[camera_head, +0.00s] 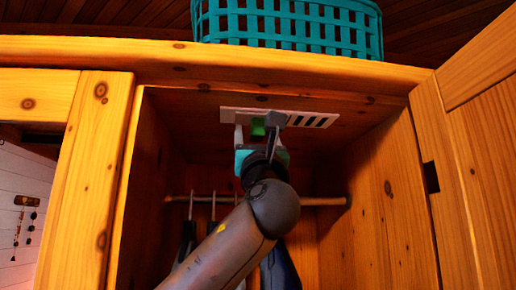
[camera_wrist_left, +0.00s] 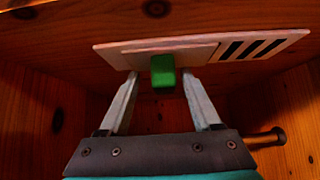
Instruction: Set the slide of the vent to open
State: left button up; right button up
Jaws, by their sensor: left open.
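The white vent (camera_head: 232,115) is set in the wooden ceiling inside the open wardrobe; it also shows in the left wrist view (camera_wrist_left: 290,40). Its dark slots show at the right end. A green knob (camera_head: 258,127) hangs from the slide toward the left part of the vent, and it is large in the left wrist view (camera_wrist_left: 163,71). My left gripper (camera_head: 256,135) is open just below the vent. In the left wrist view its two fingers (camera_wrist_left: 160,77) stand on either side of the knob, apart from it. My right gripper is not in view.
A rail (camera_head: 315,201) with hangers and dark clothes crosses the wardrobe behind my arm. Wooden side walls close in on both sides, and an open door (camera_head: 465,140) stands at the right. A teal basket (camera_head: 290,47) sits on top.

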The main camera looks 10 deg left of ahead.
pick_arm(q)
jog(key=b+v, duration=0.6)
jog(key=v, duration=0.9)
jog(key=shift+w, duration=0.15)
